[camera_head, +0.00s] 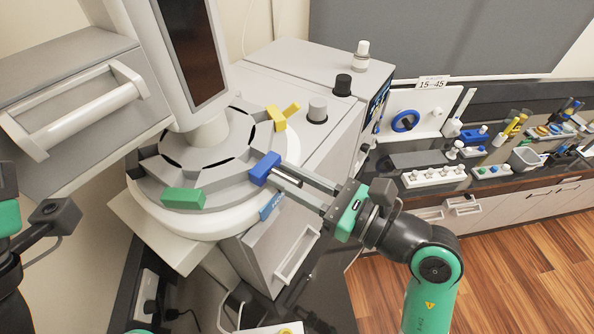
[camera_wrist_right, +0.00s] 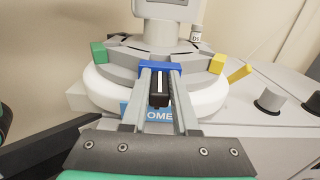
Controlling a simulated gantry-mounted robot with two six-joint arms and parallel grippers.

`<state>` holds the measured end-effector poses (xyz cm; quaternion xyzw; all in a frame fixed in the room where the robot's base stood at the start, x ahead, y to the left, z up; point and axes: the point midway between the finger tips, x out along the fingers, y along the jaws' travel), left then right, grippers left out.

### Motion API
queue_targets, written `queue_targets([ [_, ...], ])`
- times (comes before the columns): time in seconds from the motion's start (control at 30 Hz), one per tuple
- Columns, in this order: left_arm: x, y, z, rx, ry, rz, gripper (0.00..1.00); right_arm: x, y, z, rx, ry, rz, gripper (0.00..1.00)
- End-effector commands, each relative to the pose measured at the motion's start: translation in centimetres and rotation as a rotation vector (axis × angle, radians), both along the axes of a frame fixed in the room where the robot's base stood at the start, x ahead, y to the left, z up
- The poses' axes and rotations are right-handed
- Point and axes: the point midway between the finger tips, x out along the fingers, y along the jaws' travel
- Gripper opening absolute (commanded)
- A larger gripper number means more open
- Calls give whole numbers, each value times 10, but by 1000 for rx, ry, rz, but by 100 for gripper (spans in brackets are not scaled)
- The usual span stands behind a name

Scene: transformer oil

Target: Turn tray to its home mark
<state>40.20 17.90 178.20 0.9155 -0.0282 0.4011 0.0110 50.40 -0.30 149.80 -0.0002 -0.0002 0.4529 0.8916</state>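The round grey tray (camera_head: 230,162) sits on a white base (camera_head: 178,222) and carries a blue block (camera_head: 264,167), a green block (camera_head: 184,198) and a yellow block (camera_head: 276,117) at its edge. The blue HOME label (camera_head: 270,207) is on the base below the blue block and is partly hidden by my fingers in the wrist view (camera_wrist_right: 160,113). A short black handle (camera_wrist_right: 159,91) sticks out in front of the blue block. My right gripper (camera_head: 288,180) has a finger on each side of this handle and appears closed on it. My left gripper's fingers are not visible.
A grey machine with black and light knobs (camera_head: 317,110) stands right of the tray. A drawer handle (camera_head: 298,254) is below my right fingers. A large handle (camera_head: 75,103) juts out at upper left. A cluttered bench (camera_head: 433,176) is at right.

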Motion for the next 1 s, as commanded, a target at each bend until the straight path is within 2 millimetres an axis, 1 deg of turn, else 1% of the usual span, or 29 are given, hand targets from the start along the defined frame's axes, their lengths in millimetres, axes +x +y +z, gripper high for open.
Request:
queue_targets([
  [0.03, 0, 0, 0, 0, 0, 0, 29, 0, 0, 0, 1, -1, 0, 36],
  [0.13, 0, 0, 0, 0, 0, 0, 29, 0, 0, 0, 0, 0, 0, 54],
  [0.17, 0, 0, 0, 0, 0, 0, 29, 0, 0, 0, 0, 0, 1, 57],
  [0.43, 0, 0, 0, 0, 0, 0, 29, 0, -1, 0, 0, 0, 1, 57],
  [0.53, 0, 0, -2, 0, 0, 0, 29, -3, -7, -1, 0, 1, 0, 57],
  [0.67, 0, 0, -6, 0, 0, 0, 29, -16, -25, -2, -1, -2, -3, 57],
  [0.9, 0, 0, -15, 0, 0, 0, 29, -50, -72, -2, -1, -2, -4, 57],
  [1.0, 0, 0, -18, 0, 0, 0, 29, -60, -85, -2, -1, -1, -3, 57],
])
